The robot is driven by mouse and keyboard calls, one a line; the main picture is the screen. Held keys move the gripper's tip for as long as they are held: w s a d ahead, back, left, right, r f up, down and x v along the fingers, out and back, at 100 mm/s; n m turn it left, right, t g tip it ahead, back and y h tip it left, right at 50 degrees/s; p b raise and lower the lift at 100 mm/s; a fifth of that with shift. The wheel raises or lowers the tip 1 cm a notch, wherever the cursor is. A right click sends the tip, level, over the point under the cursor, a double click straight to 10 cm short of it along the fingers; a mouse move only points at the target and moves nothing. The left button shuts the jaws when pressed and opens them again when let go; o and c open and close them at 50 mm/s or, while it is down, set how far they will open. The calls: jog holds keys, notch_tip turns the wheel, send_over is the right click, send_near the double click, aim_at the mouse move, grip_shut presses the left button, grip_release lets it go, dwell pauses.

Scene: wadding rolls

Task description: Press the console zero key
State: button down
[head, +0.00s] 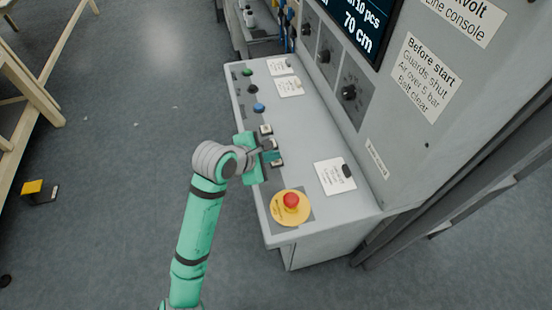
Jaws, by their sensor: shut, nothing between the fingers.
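The grey console (305,140) has a sloping desk along its front. Several small square keys sit in a row near its left edge. One key (265,130) shows just above my gripper, and another key (277,162) shows just below it. A key between them is partly hidden by the fingers. The key markings are too small to read, so I cannot tell which is the zero key. My gripper (270,152) is shut and empty over this row. I cannot tell whether its tips touch a key.
A red mushroom button (291,200) on a yellow disc sits near the desk's front end. Green, black and blue round buttons (259,107) line the far left edge. A card with a black clip (335,176) lies to the right. The console's upright panel (430,110) rises at right.

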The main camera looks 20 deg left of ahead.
aim_at(273, 163)
jog(key=shift+r, duration=0.8)
jog(key=shift+r, duration=2.5)
